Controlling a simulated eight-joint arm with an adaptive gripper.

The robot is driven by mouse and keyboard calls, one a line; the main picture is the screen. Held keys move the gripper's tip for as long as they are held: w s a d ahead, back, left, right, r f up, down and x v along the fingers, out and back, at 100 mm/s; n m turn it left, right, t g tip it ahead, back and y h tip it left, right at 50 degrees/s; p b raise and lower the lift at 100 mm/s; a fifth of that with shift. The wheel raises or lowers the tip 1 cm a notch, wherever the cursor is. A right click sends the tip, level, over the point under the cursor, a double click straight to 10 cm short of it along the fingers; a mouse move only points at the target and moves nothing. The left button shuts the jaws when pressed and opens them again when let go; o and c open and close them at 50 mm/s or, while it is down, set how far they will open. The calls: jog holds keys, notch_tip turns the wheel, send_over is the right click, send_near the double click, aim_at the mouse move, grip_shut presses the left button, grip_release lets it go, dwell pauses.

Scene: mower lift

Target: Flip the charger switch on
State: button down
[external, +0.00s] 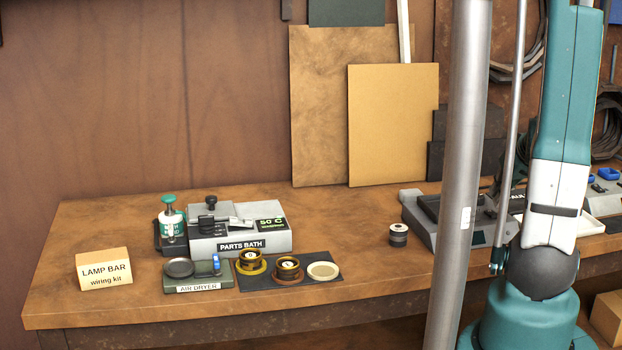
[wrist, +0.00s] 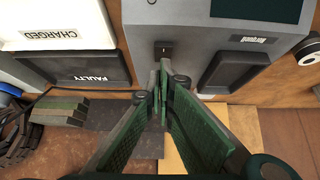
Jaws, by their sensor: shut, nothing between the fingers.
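The charger (wrist: 200,50) is a grey box at the top middle of the wrist view, with a dark recessed bay on its right side. A small black switch (wrist: 163,46) sits on its face near the lower left edge. My gripper (wrist: 162,66) is shut and empty, its fingertips just below the switch in the picture; I cannot tell if they touch it. Whether the switch is on or off is unclear. In the external view, a grey unit (external: 425,236), likely the charger, stands at the bench's right, partly hidden by a metal pole and my arm.
A white CHARGED tray (wrist: 62,14) and dark FAULTY tray (wrist: 90,68) lie left of the charger. A metal pole (external: 458,180) crosses the bench's right side. The parts bath (external: 240,240), air dryer (external: 198,277) and lamp bar box (external: 104,270) stand at the left.

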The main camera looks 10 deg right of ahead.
jog(key=shift+s+f, duration=0.1)
jog(key=shift+f, duration=0.8)
jog(key=shift+f+b, duration=0.15)
jog(key=shift+b, duration=0.15)
jog(key=shift+s+f+b, duration=0.4)
jog(key=shift+f+b, duration=0.2)
jog(key=shift+b, duration=0.1)
jog(key=shift+r, duration=0.15)
jog(key=shift+w+r, duration=0.1)
jog(key=shift+w, duration=0.2)
jog(key=shift+w+r, duration=0.2)
jog(key=shift+w, duration=0.25)
